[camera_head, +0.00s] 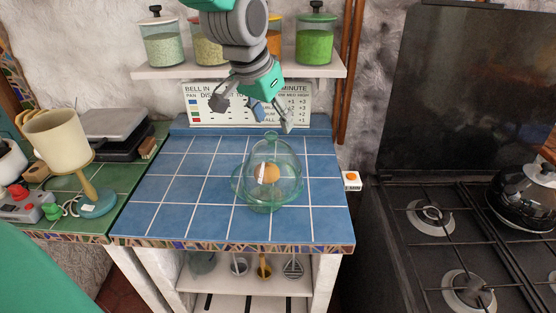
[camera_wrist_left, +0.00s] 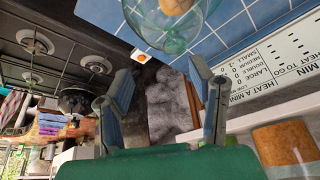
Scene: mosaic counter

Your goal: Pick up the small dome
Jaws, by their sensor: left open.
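The small dome (camera_head: 284,158) is clear greenish glass with a knob on top. It stands upright on a glass plate (camera_head: 238,190) on the blue-tiled counter, with a round orange item (camera_head: 267,174) visible inside. My left gripper (camera_head: 254,116) is open and empty, above and behind the dome near the back of the counter, apart from it. In the left wrist view the dome (camera_wrist_left: 150,32) is at the top edge, partly cut off, beyond the spread fingers (camera_wrist_left: 160,70). My right gripper is not in view.
A shelf (camera_head: 180,73) with lidded jars hangs behind my left gripper, above a printed sign (camera_head: 200,112). A gas stove (camera_head: 430,240) stands to the right. A goblet-shaped lamp (camera_head: 60,145) stands on the green counter at left. The blue tiles (camera_head: 180,190) left of the dome are clear.

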